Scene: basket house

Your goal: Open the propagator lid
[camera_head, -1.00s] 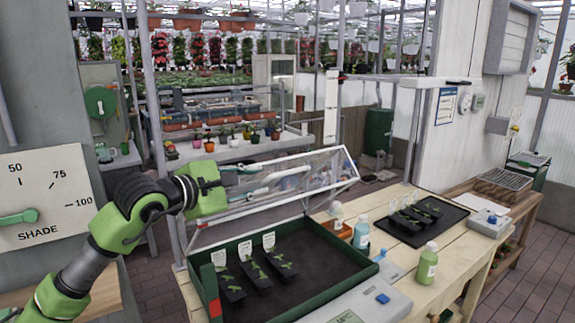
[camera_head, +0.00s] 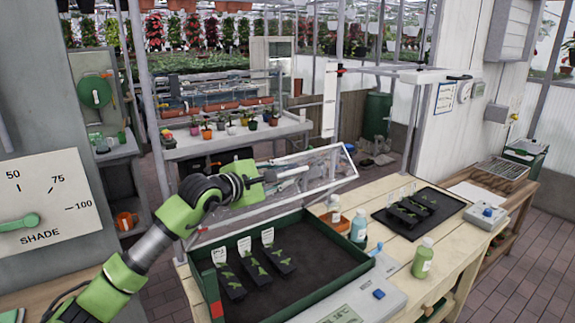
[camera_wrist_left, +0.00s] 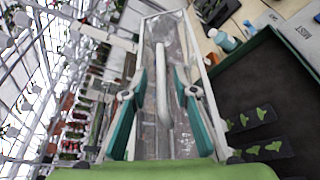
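The propagator is a dark green tray (camera_head: 350,262) on the wooden bench. Its clear, white-framed lid (camera_head: 343,165) is tilted up along the tray's far side, leaving the tray uncovered from above. My left gripper (camera_head: 305,180) is at the lid. In the left wrist view, its two teal fingers (camera_wrist_left: 164,95) are spread on either side of the lid's long pale handle bar (camera_wrist_left: 162,70), with gaps visible beside the bar. Three black seedling strips (camera_head: 252,266) with white labels lie in the tray. My right gripper is not in view.
Bottles (camera_head: 359,228) and a black seedling tray (camera_head: 452,205) stand on the bench right of the propagator. A grey control box (camera_head: 390,292) is at its front right. A wall panel marked SHADE (camera_head: 45,190) is at the left. Pots stand on a table behind.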

